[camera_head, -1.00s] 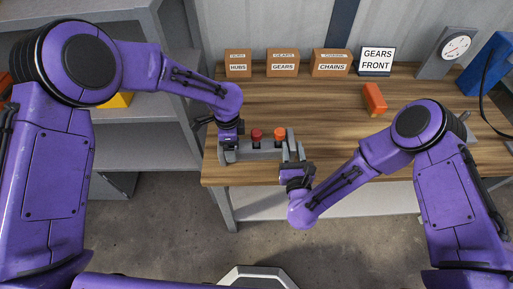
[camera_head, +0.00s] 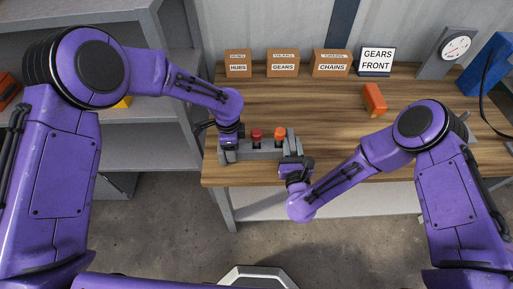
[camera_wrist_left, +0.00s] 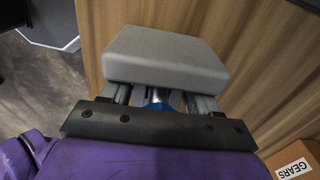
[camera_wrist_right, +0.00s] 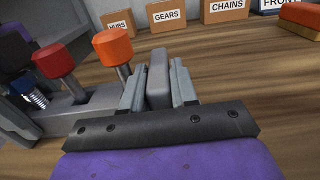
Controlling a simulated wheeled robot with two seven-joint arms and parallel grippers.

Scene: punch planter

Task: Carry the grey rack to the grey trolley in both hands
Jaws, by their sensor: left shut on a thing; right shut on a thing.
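The grey rack (camera_head: 262,155) rests on the wooden workbench near its front left edge. It holds a red-topped tool (camera_head: 256,134) and an orange-topped tool (camera_head: 280,133), both upright. My left gripper (camera_head: 229,143) is shut on the rack's left end; in the left wrist view a grey block (camera_wrist_left: 165,57) of the rack covers its fingertips. My right gripper (camera_head: 291,158) is shut on the rack's right end. In the right wrist view its fingers (camera_wrist_right: 158,85) stand on both sides of a grey upright plate. I cannot make out the grey trolley.
The workbench (camera_head: 320,110) is clear in the middle. An orange block (camera_head: 374,98) lies to the right. Grey shelving (camera_head: 155,130) stands at the left.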

